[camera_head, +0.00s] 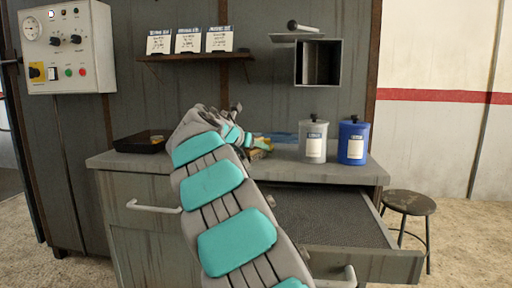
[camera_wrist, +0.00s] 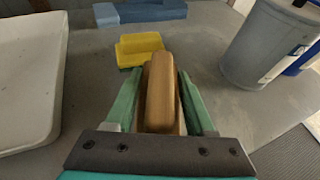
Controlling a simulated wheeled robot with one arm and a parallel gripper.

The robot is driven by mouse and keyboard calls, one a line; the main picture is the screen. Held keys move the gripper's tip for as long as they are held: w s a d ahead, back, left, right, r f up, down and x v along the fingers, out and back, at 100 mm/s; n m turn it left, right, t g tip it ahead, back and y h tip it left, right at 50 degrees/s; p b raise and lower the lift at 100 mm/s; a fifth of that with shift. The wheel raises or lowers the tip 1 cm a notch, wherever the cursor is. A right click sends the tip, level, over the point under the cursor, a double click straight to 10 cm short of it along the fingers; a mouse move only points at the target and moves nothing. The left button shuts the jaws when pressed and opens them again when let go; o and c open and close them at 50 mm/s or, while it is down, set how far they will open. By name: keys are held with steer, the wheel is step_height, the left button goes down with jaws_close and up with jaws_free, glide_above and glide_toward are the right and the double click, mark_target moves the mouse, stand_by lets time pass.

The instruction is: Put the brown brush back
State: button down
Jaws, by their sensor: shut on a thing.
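The brown brush (camera_wrist: 162,85) is a long rounded block between the two green fingers of my gripper (camera_wrist: 160,100) in the wrist view. My gripper is shut on it, above the grey worktop (camera_wrist: 100,110). The brush's underside is hidden. In the head view my gripper (camera_head: 240,136) is over the middle of the counter, largely hidden by my own arm. A yellow block (camera_wrist: 138,48), perhaps another brush, lies just beyond the brown one, with a blue block (camera_wrist: 140,12) behind it.
A grey canister (camera_head: 313,140) and blue canister (camera_head: 353,140) stand at the counter's right. A shallow tray (camera_head: 143,142) lies left. The drawer (camera_head: 330,215) below is open, its visible mat bare. A shelf (camera_head: 195,57) and box (camera_head: 318,63) hang above. A stool (camera_head: 408,203) stands right.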

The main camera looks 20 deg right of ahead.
steer(key=shift+c, duration=1.3)
jaws_free()
steer(key=shift+f, duration=0.15)
steer(key=shift+s+a+r, duration=0.2)
steer(key=shift+a+r, duration=0.05)
steer(key=shift+r, duration=0.05)
steer(key=v, duration=1.1)
steer(key=shift+a, duration=0.15)
